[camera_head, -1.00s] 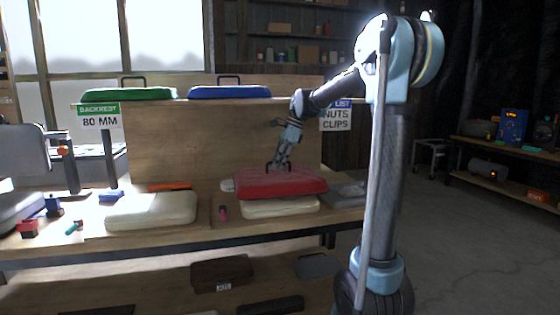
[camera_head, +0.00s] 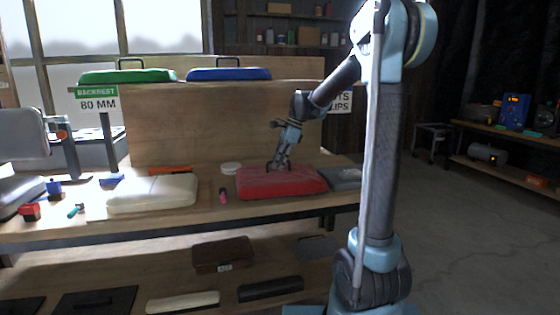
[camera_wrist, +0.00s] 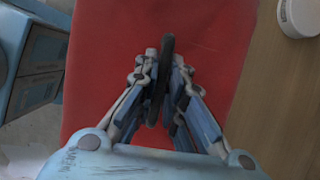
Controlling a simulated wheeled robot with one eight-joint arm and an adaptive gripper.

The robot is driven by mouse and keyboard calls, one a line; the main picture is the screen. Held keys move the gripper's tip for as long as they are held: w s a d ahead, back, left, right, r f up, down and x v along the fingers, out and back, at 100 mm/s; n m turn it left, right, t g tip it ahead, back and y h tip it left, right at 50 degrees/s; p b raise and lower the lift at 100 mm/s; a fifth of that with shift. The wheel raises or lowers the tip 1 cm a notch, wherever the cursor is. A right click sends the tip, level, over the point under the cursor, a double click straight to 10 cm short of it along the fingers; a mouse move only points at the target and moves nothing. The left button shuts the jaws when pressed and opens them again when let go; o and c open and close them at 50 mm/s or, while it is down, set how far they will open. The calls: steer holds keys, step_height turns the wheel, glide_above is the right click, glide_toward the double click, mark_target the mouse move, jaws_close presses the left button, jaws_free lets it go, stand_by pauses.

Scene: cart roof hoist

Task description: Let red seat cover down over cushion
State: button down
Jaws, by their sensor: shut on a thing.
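The red seat cover (camera_head: 285,185) sits low on the bench, at the middle right in the head view. The pale cushion under it is hidden now. My gripper (camera_head: 278,166) is shut on the cover's dark handle, which stands up from its top. In the wrist view, the red cover (camera_wrist: 115,50) fills much of the picture, and the gripper's fingers (camera_wrist: 166,90) close on the dark handle (camera_wrist: 167,48) from both sides.
A second pale cushion (camera_head: 153,193) lies to the left, with a small pink item (camera_head: 223,195) between. A grey pad (camera_head: 345,178) is close at the right. A white round item (camera_head: 231,168) lies behind. Green (camera_head: 128,76) and blue (camera_head: 229,73) covers rest on the upper shelf.

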steer(key=shift+s+f, duration=0.1)
steer(key=shift+f, duration=0.55)
stand_by(0.8)
steer(key=c, duration=1.6)
jaws_free()
steer(key=shift+f, duration=0.1)
steer(key=shift+r, duration=0.25)
steer(key=v, duration=1.1)
steer(key=shift+d+r, duration=0.2)
steer(key=shift+r, duration=0.1)
